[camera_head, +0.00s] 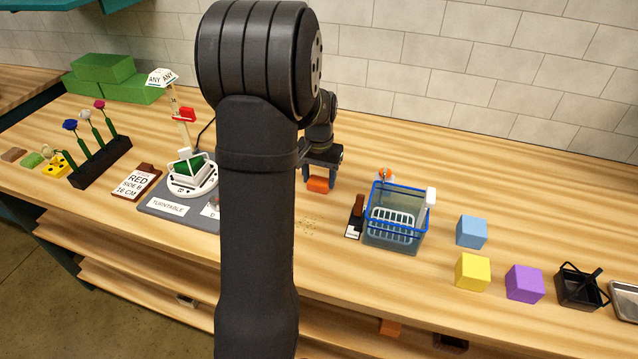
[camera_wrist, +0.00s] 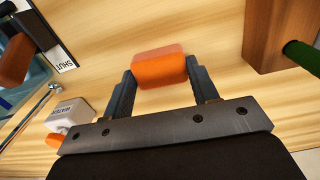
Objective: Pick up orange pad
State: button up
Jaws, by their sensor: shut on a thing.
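The orange pad (camera_head: 318,185) is a small rounded block. It sits between the two fingers of my gripper (camera_head: 320,180) over the middle of the wooden counter. In the wrist view the orange pad (camera_wrist: 160,68) spans the gap between the fingertips, and my gripper (camera_wrist: 160,72) is shut on it. I cannot tell for sure whether the pad touches the counter.
A blue-rimmed basket (camera_head: 395,215) stands to the right, with blue (camera_head: 471,232), yellow (camera_head: 473,272) and purple (camera_head: 525,283) cubes beyond it. The turntable (camera_head: 193,175) is to the left, partly behind my arm. A speckled patch (camera_head: 308,223) lies on the bare counter.

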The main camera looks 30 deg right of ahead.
aim_at(319, 181)
notch_tip(319, 181, up, 10)
jog(key=o, duration=0.4)
jog(key=shift+s, duration=0.1)
jog(key=c, duration=0.3)
